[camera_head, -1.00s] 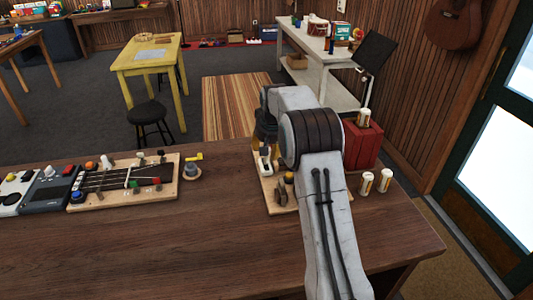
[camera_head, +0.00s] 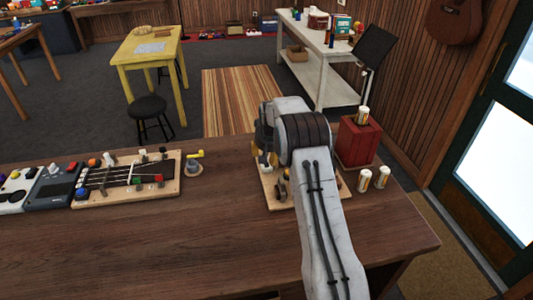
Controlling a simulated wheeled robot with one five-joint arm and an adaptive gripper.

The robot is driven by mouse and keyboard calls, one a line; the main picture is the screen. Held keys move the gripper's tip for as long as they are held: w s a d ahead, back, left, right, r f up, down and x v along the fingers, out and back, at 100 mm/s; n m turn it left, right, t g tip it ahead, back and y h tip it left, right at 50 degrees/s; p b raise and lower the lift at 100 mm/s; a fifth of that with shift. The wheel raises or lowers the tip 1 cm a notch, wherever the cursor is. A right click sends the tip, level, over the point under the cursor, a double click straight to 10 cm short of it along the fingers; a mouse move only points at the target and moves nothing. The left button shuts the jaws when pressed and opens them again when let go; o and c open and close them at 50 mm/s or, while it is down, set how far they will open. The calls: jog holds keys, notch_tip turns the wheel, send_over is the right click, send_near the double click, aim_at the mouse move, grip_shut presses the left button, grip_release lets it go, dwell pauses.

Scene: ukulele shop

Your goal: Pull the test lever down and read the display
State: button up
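A small wooden board (camera_head: 276,203) with switch-like metal parts (camera_head: 282,188) lies on the brown table. My arm covers much of it, and I cannot tell which part is the test lever. My gripper (camera_head: 262,150) is low over the board's far left end, pointing down, with yellowish parts at its sides. Its fingertips are mostly hidden, and I cannot tell if they touch anything. A small white part (camera_head: 264,162) shows just under it. No readable display is visible.
Two white-and-gold cylinders (camera_head: 373,179) stand right of the board, and another (camera_head: 362,116) sits on a red box (camera_head: 358,143). A fretboard-like panel (camera_head: 126,177), a dark box (camera_head: 54,188) and a yellow-handled knob (camera_head: 194,165) are to the left. The table front (camera_head: 170,250) is clear.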

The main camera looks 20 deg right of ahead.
grip_shut()
dwell(0.3)
jog(key=shift+w+g, duration=0.3)
jog(key=shift+g, duration=0.3)
dwell(0.4)
jog(key=shift+c, duration=0.2)
grip_release()
jog(key=shift+r, duration=0.1)
